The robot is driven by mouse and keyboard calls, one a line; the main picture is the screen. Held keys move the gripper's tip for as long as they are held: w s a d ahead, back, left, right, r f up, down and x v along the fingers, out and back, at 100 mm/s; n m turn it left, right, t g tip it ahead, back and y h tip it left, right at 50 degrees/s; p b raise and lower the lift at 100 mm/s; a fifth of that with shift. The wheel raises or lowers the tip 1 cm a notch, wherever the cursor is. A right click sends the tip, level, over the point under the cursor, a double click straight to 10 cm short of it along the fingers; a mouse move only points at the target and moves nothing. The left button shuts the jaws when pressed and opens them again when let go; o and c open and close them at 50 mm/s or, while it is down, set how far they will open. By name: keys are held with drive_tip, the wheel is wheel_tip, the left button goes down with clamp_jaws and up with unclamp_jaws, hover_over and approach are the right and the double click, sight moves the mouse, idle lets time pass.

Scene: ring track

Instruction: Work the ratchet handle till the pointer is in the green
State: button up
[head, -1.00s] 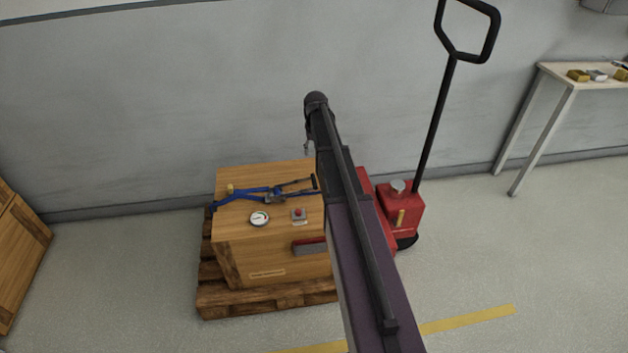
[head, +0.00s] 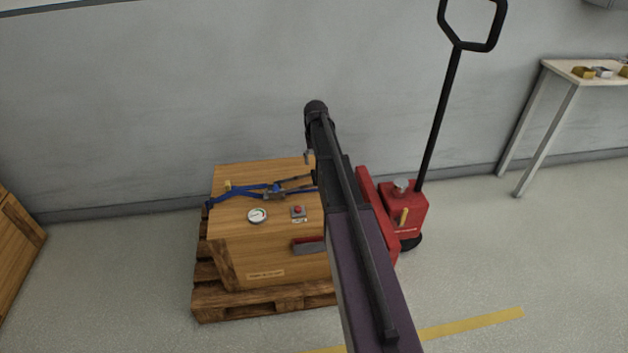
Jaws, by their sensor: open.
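A blue strap (head: 235,196) with a ratchet lies across the top of a wooden crate (head: 235,245). The dark ratchet handle (head: 297,180) points right toward my arm, which hides its right end. A round white gauge (head: 257,215) sits on the crate top in front of the strap. Its pointer and colours are too small to read. My gripper (head: 308,157) is mostly hidden behind my own arm. Only a small grey part shows, above the back right of the crate, and no contact with the handle can be seen.
A red button box (head: 298,212) sits right of the gauge. The crate stands on a wooden pallet (head: 215,308) near the grey wall. A red pallet truck (head: 402,210) with a tall black handle stands at the right. A table (head: 560,68) stands farther right.

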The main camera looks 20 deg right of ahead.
sight(314, 176)
drive_tip(key=shift+f+b, duration=3.4)
drive_tip(key=shift+f, duration=0.25)
clamp_jaws()
